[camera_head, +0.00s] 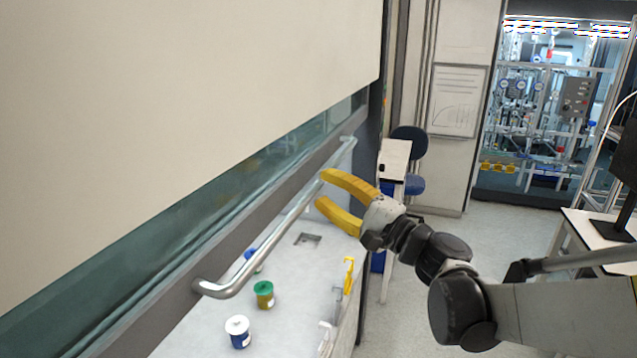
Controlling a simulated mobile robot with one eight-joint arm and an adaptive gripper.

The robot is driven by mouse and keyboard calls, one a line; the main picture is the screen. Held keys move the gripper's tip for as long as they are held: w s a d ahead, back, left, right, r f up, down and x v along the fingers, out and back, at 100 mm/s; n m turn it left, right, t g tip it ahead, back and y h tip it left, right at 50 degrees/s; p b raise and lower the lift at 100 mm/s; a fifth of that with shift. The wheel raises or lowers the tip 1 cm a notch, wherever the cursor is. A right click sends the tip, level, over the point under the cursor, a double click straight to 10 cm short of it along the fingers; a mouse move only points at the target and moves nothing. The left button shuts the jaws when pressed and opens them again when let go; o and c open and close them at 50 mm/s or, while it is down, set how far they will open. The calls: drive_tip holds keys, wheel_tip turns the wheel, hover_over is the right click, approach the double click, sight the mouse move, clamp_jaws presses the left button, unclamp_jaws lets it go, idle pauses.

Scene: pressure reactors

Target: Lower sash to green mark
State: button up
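The sash is a glass pane (130,262) in a grey frame, partly covered in view by a large pale panel (180,110). A long metal handle bar (262,243) runs along the sash's lower frame (190,297), from lower left to upper right. My gripper (320,190) has two yellow fingers, spread apart with a clear gap. Its fingertips are at the bar's far half, one above the other in the picture. I cannot tell whether they touch the bar or straddle it. I see no green mark on the sash frame.
Below the bar is a pale worktop (205,325) with a green-lidded jar (264,294), a white-lidded blue jar (238,332) and a yellow fitting (348,275) near its edge. A blue chair (409,160) stands behind. A table (590,240) is at right; the floor between is clear.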

drive_tip(key=shift+x, duration=1.15)
clamp_jaws()
wheel_tip(320, 180, down, 19)
drive_tip(key=b, duration=1.5)
drive_tip(key=shift+f, duration=0.15)
unclamp_jaws()
